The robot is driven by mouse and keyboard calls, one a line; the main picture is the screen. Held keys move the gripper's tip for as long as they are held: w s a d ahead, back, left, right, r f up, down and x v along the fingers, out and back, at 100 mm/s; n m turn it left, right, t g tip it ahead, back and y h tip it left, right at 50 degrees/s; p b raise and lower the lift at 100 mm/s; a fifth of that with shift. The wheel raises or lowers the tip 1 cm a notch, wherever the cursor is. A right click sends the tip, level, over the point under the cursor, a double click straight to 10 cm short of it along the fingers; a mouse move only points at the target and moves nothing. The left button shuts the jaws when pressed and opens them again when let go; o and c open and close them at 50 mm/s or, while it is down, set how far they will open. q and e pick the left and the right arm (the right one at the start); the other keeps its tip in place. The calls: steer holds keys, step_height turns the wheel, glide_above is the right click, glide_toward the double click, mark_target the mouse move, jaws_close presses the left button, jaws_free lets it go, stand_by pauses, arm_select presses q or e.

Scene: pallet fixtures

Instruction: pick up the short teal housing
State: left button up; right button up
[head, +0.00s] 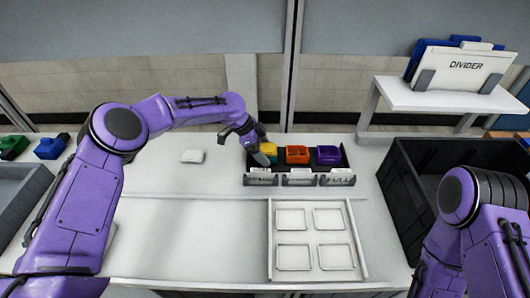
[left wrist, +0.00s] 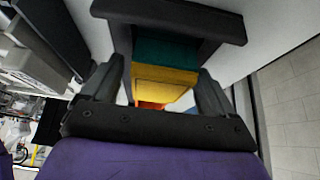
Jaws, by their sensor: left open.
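In the left wrist view a teal housing (left wrist: 165,48) sits beside a yellow housing (left wrist: 165,82), inside the black rack wall (left wrist: 168,14). A little orange shows beyond the yellow one. My left gripper (left wrist: 158,80) is open, with one finger on each side of the yellow and teal pieces; I cannot tell whether either finger touches them. In the head view my left gripper (head: 257,150) is at the left end of the black rack (head: 322,180) and largely hides the teal housing. My right gripper is out of view.
Orange (head: 297,154) and purple (head: 328,154) housings fill the rack's other compartments. A white tray (head: 315,240) with square recesses lies in front. A white block (head: 192,156) lies to the left. A large black crate (head: 405,210) stands right. Clear table lies left of the tray.

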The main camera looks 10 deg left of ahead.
arm_select(q)
steer(key=c, duration=1.1)
